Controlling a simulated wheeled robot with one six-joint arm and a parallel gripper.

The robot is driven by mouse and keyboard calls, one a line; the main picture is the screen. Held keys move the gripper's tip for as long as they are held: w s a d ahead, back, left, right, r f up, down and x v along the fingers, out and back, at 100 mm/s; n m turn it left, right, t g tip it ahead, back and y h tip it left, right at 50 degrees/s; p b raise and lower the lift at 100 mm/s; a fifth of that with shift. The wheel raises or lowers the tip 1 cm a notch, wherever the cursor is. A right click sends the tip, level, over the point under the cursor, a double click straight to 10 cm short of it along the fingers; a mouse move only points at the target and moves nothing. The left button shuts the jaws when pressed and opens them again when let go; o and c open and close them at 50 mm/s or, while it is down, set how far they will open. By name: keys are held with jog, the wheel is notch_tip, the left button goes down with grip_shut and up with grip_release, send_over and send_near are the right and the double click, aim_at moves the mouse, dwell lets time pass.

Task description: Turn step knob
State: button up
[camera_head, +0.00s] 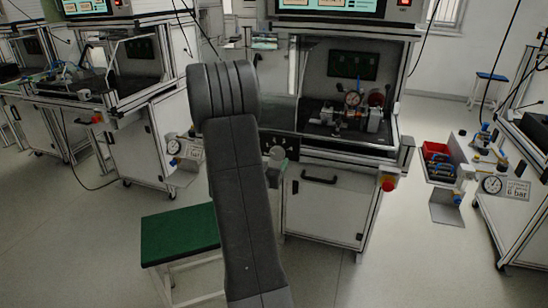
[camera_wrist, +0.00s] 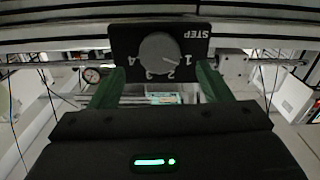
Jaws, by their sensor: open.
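The step knob (camera_wrist: 158,50) is a round grey dial on a black panel (camera_wrist: 122,38). The panel carries the word STEP and position numbers, seen upside down in the wrist view. A line on the knob's face points toward the 1 side. My gripper (camera_wrist: 160,74) is open, with one green finger on each side of the knob. The fingertips look apart from the knob, and I cannot tell their exact depth to it. In the head view my dark arm reaches up in front of the bench, and my gripper is not clearly visible there.
A test bench (camera_head: 325,205) with a white cabinet stands ahead, with a fixture (camera_head: 350,115) on top and a red button (camera_head: 388,185) at its right corner. A green-topped stool (camera_head: 180,235) stands at lower left. Pressure gauge (camera_head: 492,185) and red bin (camera_head: 436,150) are at right.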

aim_at(276, 155)
jog(key=shift+x, duration=1.9)
jog(key=c, duration=1)
